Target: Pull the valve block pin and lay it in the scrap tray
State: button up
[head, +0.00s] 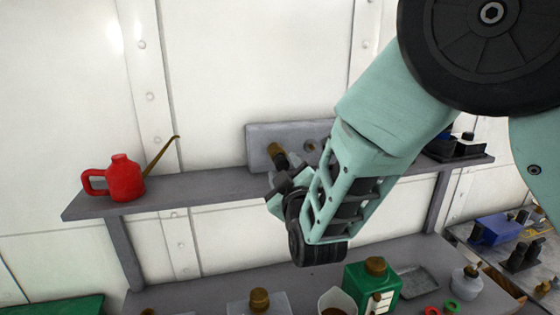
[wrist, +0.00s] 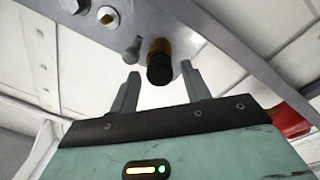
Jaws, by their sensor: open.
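The grey valve block (head: 262,136) stands on the shelf against the wall; its face crosses the top of the wrist view (wrist: 215,30). A brass pin with a black end (wrist: 160,66) sticks out of it, and its brass part shows in the head view (head: 276,151). My gripper (head: 281,180) is open just in front of the block. In the wrist view its fingertips (wrist: 160,72) stand on either side of the pin's black end, with gaps showing and nothing gripped. A shallow grey tray (head: 418,280), apparently the scrap tray, lies on the lower bench, partly hidden.
A small grey peg (wrist: 132,50) and bolt heads (wrist: 108,16) sit beside the pin. A red oil can (head: 123,180) stands on the shelf's left. A green canister (head: 365,287) stands left of the tray, a white bottle (head: 466,282) right of it.

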jog(key=c, duration=0.9)
jog(key=shift+s, duration=0.1)
jog(key=shift+b+v, duration=0.95)
jog(key=shift+v, duration=2.6)
